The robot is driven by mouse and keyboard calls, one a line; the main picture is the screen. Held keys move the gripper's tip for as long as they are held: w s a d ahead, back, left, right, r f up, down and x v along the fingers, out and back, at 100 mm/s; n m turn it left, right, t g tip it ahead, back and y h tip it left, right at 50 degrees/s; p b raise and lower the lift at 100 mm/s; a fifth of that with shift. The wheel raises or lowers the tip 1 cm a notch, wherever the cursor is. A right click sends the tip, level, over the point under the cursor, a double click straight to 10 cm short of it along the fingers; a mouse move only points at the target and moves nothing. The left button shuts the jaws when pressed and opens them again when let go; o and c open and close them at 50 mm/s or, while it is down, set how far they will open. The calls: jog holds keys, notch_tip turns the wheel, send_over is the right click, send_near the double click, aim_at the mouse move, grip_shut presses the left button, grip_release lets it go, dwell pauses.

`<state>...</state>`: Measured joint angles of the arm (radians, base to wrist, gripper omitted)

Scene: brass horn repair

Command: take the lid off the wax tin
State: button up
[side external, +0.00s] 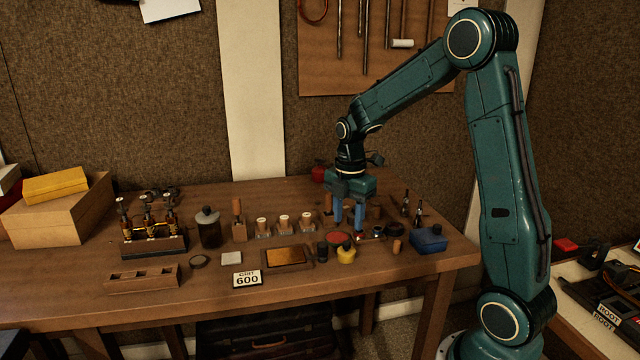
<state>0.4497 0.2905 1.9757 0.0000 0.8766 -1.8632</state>
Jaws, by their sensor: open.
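My gripper (348,224) points down over the right part of the workbench (400,272), its two blue fingers apart with nothing seen between them. A low round reddish tin-like thing (338,237) lies just below and in front of the fingers; it may be the wax tin, but it is too small to tell, and so is whether its lid is on. A small round grey-topped piece (200,261) lies at the bench's front left. I cannot tell whether the fingers touch anything.
A yellow pot (346,254) and a dark jar (322,251) stand close in front of my gripper. A blue box (429,240) is to its right. A tray (287,257), a "GRIT 600" card (247,279) and a slotted wooden block (143,280) lie left.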

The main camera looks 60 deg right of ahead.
aim_at(347, 242)
jog(key=shift+f, duration=0.6)
jog(key=shift+f, duration=0.1)
jog(key=shift+f, duration=2.5)
grip_shut()
